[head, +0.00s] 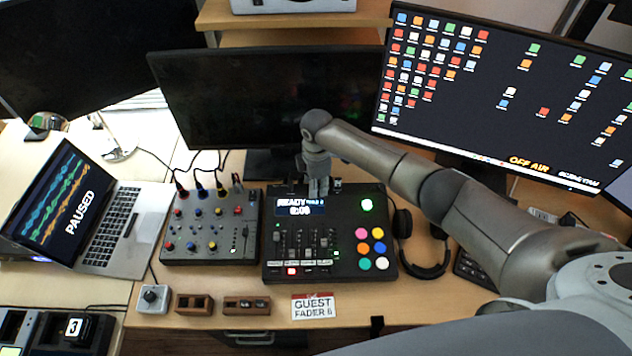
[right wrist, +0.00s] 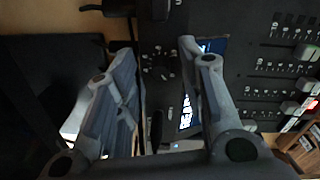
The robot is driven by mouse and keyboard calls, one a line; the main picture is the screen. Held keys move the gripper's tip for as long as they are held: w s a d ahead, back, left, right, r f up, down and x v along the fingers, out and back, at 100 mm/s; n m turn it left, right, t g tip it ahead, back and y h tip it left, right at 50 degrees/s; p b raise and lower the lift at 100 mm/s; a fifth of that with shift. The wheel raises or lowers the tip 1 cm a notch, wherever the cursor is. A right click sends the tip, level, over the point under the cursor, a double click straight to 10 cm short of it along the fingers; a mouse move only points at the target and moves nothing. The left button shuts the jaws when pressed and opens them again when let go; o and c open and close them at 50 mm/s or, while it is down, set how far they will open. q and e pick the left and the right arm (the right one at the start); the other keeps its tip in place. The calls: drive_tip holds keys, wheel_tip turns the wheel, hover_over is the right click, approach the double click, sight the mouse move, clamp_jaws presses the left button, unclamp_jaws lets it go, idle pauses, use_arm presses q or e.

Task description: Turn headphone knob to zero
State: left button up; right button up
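The black mixing console (head: 345,265) stands on the desk, with a screen reading "READY" and 0:00, faders and coloured pads. Its back edge has small dark knobs (right wrist: 160,72), seen between my right fingers in the right wrist view; their labels and pointer settings are too small to read. My right gripper (head: 319,188) points down over the back of this console, beside its screen. In the right wrist view the right gripper (right wrist: 158,52) has its fingers apart with nothing clearly held. Whether a finger touches a knob cannot be told. My left gripper is not in view.
A smaller mixer (head: 210,228) with coloured knobs stands left of the console. Headphones (head: 428,262) lie to its right. A small box with a knob (head: 153,298) and a "GUEST FADER 6" card (head: 313,307) lie in front. A dark monitor (head: 270,95) stands behind; a laptop (head: 105,225) is at left.

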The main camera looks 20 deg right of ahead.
wheel_tip(320, 180, up, 12)
drive_tip(key=shift+s, duration=0.3)
idle(0.4)
drive_tip(key=shift+f, duration=0.1)
idle(0.3)
